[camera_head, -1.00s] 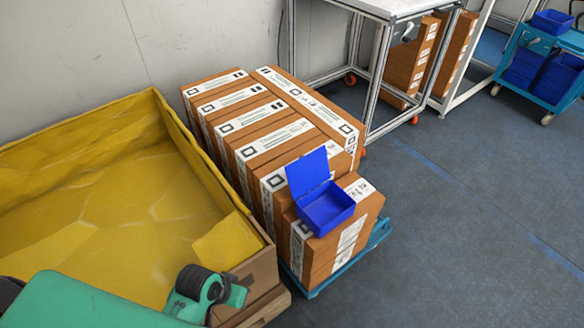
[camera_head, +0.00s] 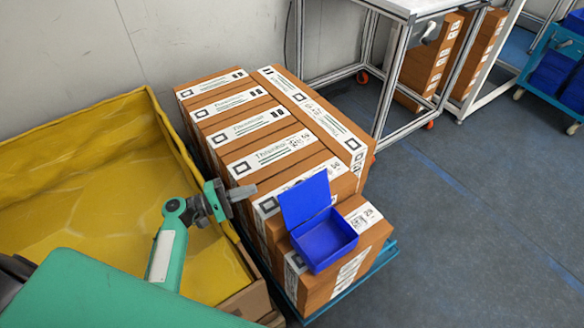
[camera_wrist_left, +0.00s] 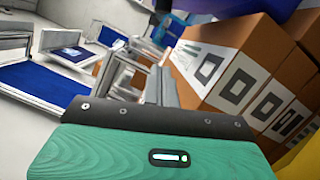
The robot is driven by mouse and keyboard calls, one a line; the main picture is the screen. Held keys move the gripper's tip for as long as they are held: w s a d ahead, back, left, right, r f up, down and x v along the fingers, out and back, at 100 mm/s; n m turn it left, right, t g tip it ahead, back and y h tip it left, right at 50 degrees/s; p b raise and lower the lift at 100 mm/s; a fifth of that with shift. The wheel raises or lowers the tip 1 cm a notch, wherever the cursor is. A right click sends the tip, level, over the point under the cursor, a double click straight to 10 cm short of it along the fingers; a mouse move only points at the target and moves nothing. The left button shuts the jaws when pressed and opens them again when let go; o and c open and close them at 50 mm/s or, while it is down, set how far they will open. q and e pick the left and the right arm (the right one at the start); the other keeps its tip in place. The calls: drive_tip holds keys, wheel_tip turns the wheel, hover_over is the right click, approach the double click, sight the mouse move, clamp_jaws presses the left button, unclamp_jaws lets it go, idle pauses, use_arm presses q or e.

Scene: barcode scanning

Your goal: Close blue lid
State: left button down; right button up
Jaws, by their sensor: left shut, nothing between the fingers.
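The blue lid (camera_head: 306,198) stands open, raised and leaning back on the hinge side of a small blue box (camera_head: 325,240). The box is open at the top and sits on the front cardboard carton. My left gripper (camera_head: 252,191) is shut and empty. In the head view it appears left of the lid and apart from it in the picture, over the cartons' near left side. Its shut fingers also show in the left wrist view (camera_wrist_left: 161,85). My right gripper is not in view.
Several labelled cartons (camera_head: 262,148) are stacked on a blue cart (camera_head: 375,262). A yellow-lined bin (camera_head: 75,190) stands at the left under my left arm. A metal-framed table (camera_head: 378,90) is behind. Grey floor at the right is clear.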

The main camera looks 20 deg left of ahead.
sight(304, 199)
use_arm(q)
drive_tip(key=shift+w+d+r, duration=0.3)
drive_tip(key=shift+w+r, duration=0.05)
drive_tip(key=shift+w, duration=0.05)
drive_tip(key=p+x, duration=0.1)
drive_tip(key=x, duration=0.7)
drive_tip(key=shift+w+d, duration=0.2)
drive_tip(key=s+d, duration=0.1)
drive_tip(key=d+r+p, duration=0.1)
drive_tip(key=shift+s+d+r, duration=0.1)
drive_tip(key=shift+s+d, duration=0.2)
drive_tip(key=shift+s, duration=0.05)
drive_tip(key=shift+s+d, duration=0.25)
drive_tip(key=shift+d, duration=0.05)
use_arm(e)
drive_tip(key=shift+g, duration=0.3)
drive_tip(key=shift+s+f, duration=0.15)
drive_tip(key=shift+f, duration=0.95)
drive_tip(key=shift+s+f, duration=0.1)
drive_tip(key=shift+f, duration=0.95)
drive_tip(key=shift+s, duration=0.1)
